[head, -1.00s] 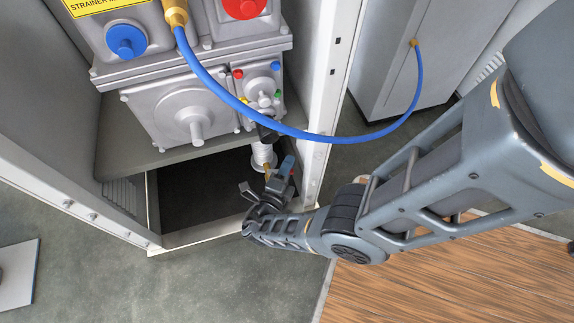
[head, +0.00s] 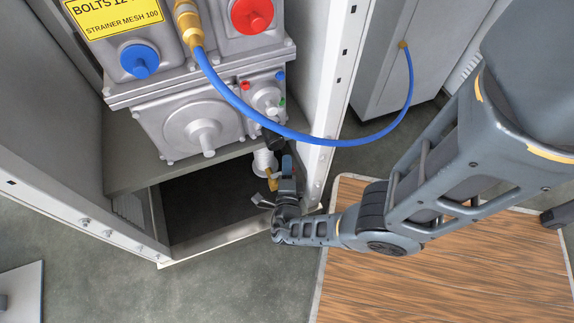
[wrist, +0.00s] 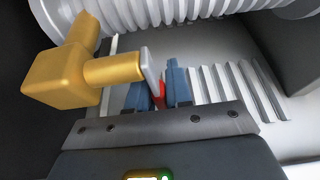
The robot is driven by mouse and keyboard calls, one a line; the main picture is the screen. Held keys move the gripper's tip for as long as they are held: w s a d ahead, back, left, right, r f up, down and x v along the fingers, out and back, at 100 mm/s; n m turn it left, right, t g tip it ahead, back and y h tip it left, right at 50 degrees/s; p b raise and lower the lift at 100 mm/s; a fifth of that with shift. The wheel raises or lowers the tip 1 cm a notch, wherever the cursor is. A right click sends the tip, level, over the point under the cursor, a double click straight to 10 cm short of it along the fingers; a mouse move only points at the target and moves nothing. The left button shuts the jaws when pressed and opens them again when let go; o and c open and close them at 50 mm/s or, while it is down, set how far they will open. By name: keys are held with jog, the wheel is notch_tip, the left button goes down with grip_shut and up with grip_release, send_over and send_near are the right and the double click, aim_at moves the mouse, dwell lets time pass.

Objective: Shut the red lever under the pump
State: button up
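The pump (head: 204,135) is the grey casting on the shelf of the open cabinet. A white ribbed fitting (head: 264,163) hangs under it, with a brass valve (head: 272,184) below. In the wrist view, the brass valve (wrist: 70,78) is large at the left, and a thin grey lever arm (wrist: 151,72) stands at its stem end. The red lever (wrist: 160,95) shows as a narrow strip between the two blue fingertips of my gripper (wrist: 159,88). The fingers are close together, with the red filling the gap. My gripper (head: 278,184) is beside the valve in the head view.
A blue hose (head: 300,135) loops across above my gripper to a grey cabinet (head: 385,50). The white cabinet post (head: 316,165) stands close on the right. A dark opening (head: 210,205) lies below the shelf. Open floor (head: 230,285) is in front.

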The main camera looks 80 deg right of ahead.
jog(key=o, duration=0.3)
jog(key=shift+p+v, duration=0.9)
jog(key=shift+v, duration=3)
